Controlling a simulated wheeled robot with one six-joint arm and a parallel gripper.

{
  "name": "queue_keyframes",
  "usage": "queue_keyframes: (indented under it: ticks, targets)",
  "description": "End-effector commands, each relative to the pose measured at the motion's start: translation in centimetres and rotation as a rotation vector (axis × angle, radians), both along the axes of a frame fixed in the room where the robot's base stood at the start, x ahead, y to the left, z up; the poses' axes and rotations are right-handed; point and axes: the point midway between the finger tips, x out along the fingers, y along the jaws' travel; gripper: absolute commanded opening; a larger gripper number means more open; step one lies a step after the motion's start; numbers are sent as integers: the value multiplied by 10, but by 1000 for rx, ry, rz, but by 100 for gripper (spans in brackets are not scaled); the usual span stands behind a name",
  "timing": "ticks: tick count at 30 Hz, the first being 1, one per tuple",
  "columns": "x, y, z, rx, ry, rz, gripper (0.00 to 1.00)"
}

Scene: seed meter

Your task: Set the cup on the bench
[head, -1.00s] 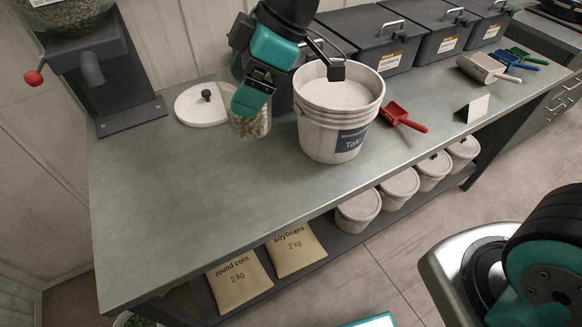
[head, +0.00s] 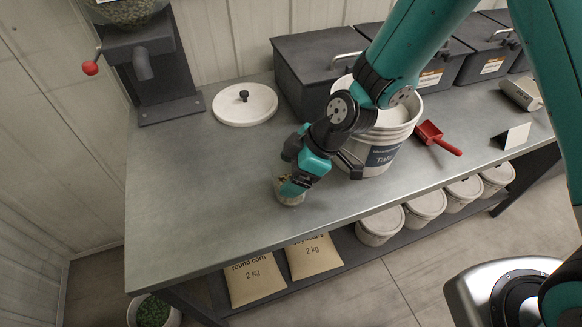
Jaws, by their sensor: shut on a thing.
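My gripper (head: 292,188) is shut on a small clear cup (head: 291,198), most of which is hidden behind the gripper. The cup shows pale contents near its rim. It is at the front part of the grey metal bench (head: 190,200), left of the white bucket. I cannot tell whether the cup's base touches the bench top or is just above it.
A white bucket (head: 405,130) stands right behind my gripper. A round white lid (head: 245,105) lies at the back, beside a seed dispenser (head: 150,65). The left bench top is clear.

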Motion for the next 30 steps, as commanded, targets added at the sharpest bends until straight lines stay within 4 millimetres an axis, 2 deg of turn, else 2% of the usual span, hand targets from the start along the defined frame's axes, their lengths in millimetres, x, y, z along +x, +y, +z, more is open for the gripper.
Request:
queue_keyframes:
  ticks: [10, 11, 12, 13, 23, 30]
  targets:
    - [0, 0, -5, 1, -2, -1, 54]
    - [0, 0, -5, 1, -1, -1, 86]
    - [0, 0, -3, 1, -1, -1, 95]
    - [0, 0, -3, 1, -1, -1, 100]
    - [1, -2, 3, 1, -3, -2, 100]
    - [0, -26, 39, 2, -8, -4, 100]
